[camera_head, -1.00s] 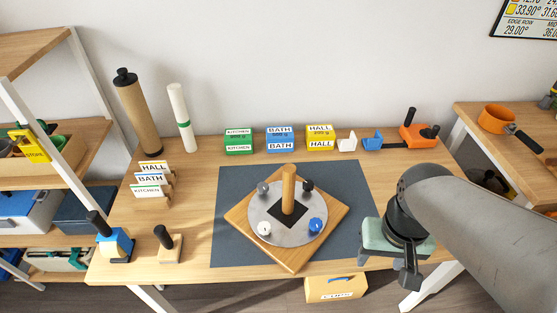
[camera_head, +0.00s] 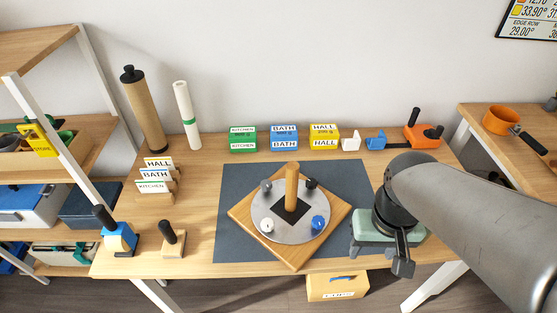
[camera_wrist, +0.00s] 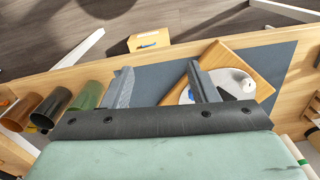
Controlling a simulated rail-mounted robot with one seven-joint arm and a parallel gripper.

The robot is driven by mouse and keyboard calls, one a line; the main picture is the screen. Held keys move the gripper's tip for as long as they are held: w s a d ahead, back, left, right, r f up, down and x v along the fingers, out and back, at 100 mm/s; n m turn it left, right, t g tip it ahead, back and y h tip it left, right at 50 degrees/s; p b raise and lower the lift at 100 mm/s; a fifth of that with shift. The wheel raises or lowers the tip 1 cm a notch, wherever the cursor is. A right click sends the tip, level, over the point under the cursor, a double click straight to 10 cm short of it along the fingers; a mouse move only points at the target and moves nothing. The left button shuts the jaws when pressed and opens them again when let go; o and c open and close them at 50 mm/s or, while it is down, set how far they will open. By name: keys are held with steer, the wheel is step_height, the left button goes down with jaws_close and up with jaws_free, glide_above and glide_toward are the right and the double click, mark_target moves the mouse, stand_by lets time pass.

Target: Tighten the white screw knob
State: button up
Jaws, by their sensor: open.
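The white screw knob (camera_head: 267,226) sits at the front left of a grey metal disc (camera_head: 305,228) on a square wooden board (camera_head: 293,262). In the wrist view the white knob (camera_wrist: 247,85) shows right of my gripper (camera_wrist: 158,80), partly beside the right finger. My gripper (camera_head: 402,262) is open and empty, to the right of the board, apart from the knob.
The board lies on a dark mat (camera_head: 232,215) on the wooden table (camera_head: 200,190). Label stands (camera_head: 155,180), black-handled tools (camera_head: 173,243) and two upright rolls (camera_head: 187,115) are at left. Several coloured boxes (camera_head: 243,139) line the back. A yellow box (camera_head: 337,286) is below the front edge.

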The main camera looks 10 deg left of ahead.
steer(key=w+a+r+n, duration=0.2)
steer(key=w+a+n, duration=0.5)
steer(key=w+a, duration=0.35)
steer(key=n, duration=0.4)
glide_toward(267, 223)
step_height(267, 223, down, 9)
steer(key=shift+w+r+b, duration=0.15)
steer(key=shift+b, duration=0.2)
